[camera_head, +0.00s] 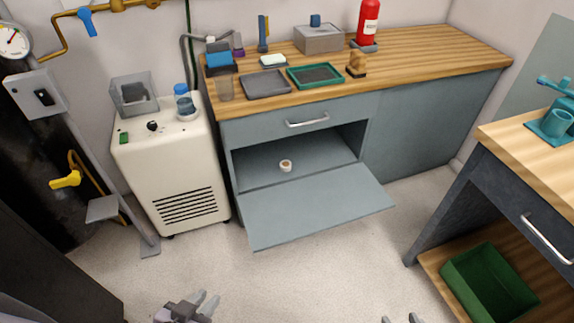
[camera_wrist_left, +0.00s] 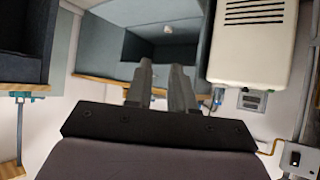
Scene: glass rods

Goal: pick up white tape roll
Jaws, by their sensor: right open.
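The white tape roll (camera_head: 285,165) is a small ring with a tan core. It sits in the open lower compartment of the grey-blue cabinet (camera_head: 250,133), behind the folded-down door (camera_head: 315,207). A small pale spot in the left wrist view (camera_wrist_left: 168,29) appears to be the roll. My left gripper (camera_head: 206,300) is low in the head view, well in front of the cabinet, with its fingers apart and nothing between them. Its fingers also show in the left wrist view (camera_wrist_left: 161,68). My right gripper (camera_head: 400,320) shows only its fingertips at the bottom edge, spread and away from the roll.
The lowered door juts out over the floor. A cream wheeled unit (camera_head: 172,175) stands left of the cabinet. A wooden-topped desk (camera_head: 540,150) with a green bin (camera_head: 487,283) below is at right. The speckled floor (camera_head: 310,270) in front of the cabinet is clear.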

